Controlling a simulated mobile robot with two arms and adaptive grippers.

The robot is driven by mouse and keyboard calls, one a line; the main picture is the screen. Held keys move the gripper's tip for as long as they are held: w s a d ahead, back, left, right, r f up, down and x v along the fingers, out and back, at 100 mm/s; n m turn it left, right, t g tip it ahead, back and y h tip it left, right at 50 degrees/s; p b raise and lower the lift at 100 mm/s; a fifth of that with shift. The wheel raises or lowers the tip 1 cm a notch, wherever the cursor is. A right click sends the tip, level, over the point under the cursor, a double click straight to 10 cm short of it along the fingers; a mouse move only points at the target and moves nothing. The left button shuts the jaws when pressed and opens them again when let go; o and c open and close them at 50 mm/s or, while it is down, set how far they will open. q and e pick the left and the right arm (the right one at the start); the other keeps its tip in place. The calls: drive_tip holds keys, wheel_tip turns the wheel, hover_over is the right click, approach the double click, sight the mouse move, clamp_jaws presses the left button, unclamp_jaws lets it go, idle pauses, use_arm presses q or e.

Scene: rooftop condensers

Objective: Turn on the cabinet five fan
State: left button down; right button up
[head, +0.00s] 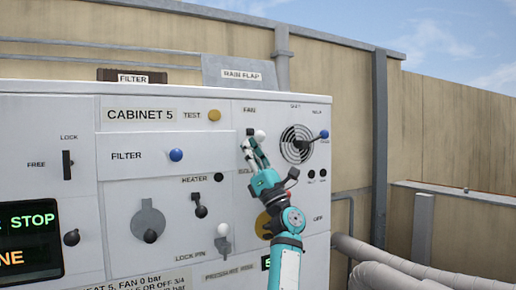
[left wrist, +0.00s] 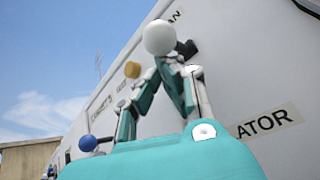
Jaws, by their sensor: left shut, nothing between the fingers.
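The grey panel labelled CABINET 5 (head: 140,114) fills the left and middle of the head view. Under the FAN label is a fan switch with a white ball knob (head: 260,135) and a dark base. In the left wrist view the white knob (left wrist: 158,37) stands in front of the fingertips, with its dark base partly behind it. My left gripper (head: 249,148) is shut and empty, its fingertips just below the fan knob; I cannot tell whether they touch it. The closed fingers also show in the left wrist view (left wrist: 178,68). My right gripper is not in view.
A round grille (head: 297,144) and a blue-knobbed lever (head: 323,134) are right of the fan switch. A yellow TEST knob (head: 214,115), blue FILTER knob (head: 176,155) and black heater lever (head: 200,205) are left. My arm partly covers a yellow disc (head: 263,224). Pipes (head: 375,265) run at lower right.

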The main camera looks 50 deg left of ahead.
sight(252, 134)
use_arm(q)
drive_tip(key=r, duration=0.1)
drive_tip(key=d+r+m+t+h, duration=0.1)
drive_tip(key=r, duration=0.1)
drive_tip(key=shift+s+d+r+m+t+h+b, duration=0.15)
drive_tip(key=shift+d+r+m+t+h+b, duration=0.15)
drive_tip(key=shift+d+b, duration=0.1)
drive_tip(key=shift+a, duration=0.1)
drive_tip(key=shift+r, duration=0.15)
idle(0.5)
